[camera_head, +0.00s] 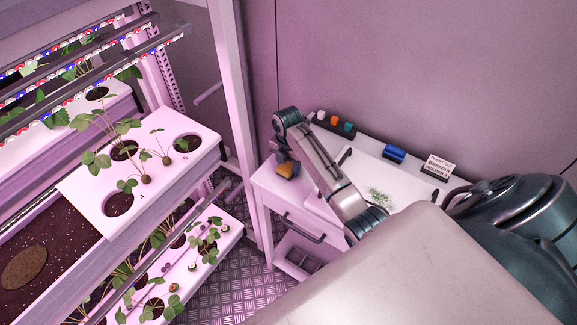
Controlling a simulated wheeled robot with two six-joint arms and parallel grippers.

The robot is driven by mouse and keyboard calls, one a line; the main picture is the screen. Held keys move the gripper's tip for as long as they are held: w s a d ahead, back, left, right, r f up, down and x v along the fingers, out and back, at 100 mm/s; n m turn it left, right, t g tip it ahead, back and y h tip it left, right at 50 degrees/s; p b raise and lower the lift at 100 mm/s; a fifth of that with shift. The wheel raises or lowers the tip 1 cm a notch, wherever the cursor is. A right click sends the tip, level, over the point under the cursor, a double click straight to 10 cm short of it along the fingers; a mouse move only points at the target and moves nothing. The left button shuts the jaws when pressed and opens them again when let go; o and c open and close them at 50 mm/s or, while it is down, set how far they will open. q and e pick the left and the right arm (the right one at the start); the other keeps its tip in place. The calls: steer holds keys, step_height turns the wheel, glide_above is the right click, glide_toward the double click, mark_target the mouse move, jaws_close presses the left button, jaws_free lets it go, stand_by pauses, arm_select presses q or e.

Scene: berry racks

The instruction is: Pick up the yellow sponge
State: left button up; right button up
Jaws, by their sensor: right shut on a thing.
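The yellow sponge (287,170) is in the camera_head view, at the left end of the white cabinet against the back wall. My right gripper (285,163) points down over it and is shut on it. Part of the sponge is hidden by the gripper. I cannot tell whether the sponge touches the cabinet top. My left gripper is not in view.
The white cabinet top (408,192) bears a blue object (394,154), a small sign (437,166), a row of coloured items (334,122) and green scraps (379,195). A plant rack (185,168) with berry plants stands at left.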

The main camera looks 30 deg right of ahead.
mark_target(288, 165)
steer(key=shift+r, duration=0.1)
steer(key=shift+r+b, duration=0.5)
steer(key=shift+b, duration=0.05)
step_height(288, 165, up, 2)
steer(key=shift+s+r+b, duration=0.1)
steer(key=shift+b, duration=0.8)
steer(key=s+a, duration=0.2)
steer(key=s, duration=0.1)
steer(key=s+a+b, duration=0.1)
steer(key=s, duration=0.1)
steer(key=shift+a+r, duration=0.2)
steer(key=shift+r, duration=0.05)
steer(key=s+a+r+p, duration=0.1)
steer(key=s+a+p, duration=0.2)
steer(key=s+a, duration=0.2)
steer(key=shift+s+a+p, duration=0.15)
steer(key=shift+s+p, duration=0.2)
steer(key=shift+s, duration=1.3)
